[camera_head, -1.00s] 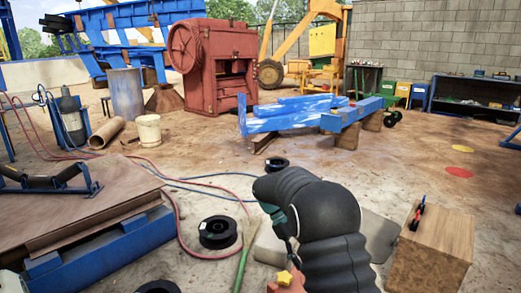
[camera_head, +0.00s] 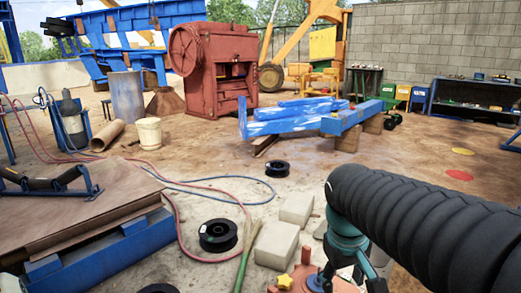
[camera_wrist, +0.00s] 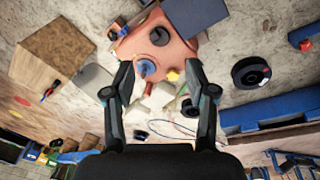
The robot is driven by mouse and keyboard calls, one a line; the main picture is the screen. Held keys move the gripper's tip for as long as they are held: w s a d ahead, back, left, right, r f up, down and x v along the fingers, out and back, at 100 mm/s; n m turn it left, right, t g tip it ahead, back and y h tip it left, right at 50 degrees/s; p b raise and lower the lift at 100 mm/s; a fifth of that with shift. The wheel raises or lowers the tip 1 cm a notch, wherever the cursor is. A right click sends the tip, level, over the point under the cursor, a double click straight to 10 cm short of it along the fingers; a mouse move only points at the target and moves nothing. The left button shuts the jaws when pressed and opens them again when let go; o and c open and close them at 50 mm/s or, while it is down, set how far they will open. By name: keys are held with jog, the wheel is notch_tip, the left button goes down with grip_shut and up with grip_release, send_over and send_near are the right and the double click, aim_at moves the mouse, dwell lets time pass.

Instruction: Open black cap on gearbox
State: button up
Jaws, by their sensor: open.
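The gearbox (camera_wrist: 184,48) is an orange-red housing at the top middle of the wrist view. A round black cap (camera_wrist: 159,36) sits on its face. A blue round part (camera_wrist: 147,67) and a yellow star-shaped knob (camera_wrist: 173,75) are also on it. In the head view only part of the gearbox (camera_head: 312,283) shows at the bottom edge, with the yellow knob (camera_head: 285,281). My gripper (camera_wrist: 160,66) is open and empty, its two fingers spread before the gearbox. The black cap appears between and beyond the fingertips; the gap's depth is unclear. My arm hides the right side in the head view.
Pale concrete blocks (camera_head: 276,244) and black spools (camera_head: 218,233) lie on the ground. Red and blue hoses cross the floor. A wooden box (camera_wrist: 62,50) stands left in the wrist view. A blue-framed table (camera_head: 100,250) is at left.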

jog(key=s+f+m+t+y, duration=0.1)
jog(key=s+m+t, duration=0.25)
jog(key=s, duration=0.55)
notch_tip(320, 180, down, 7)
jog(key=w+g+b, duration=0.1)
jog(key=w+b, duration=0.1)
jog(key=b, duration=0.1)
jog(key=w+d+f+n+g+b, duration=0.2)
jog(key=w+f+n+b, duration=0.3)
jog(key=w, duration=0.6)
jog(key=w+d+f+n+g+b, duration=0.2)
jog(key=w+f+n, duration=0.45)
jog(key=w, duration=0.45)
jog(key=shift+m, duration=0.4)
notch_tip(320, 180, down, 14)
jog(key=b, duration=0.3)
jog(key=shift+f, duration=0.2)
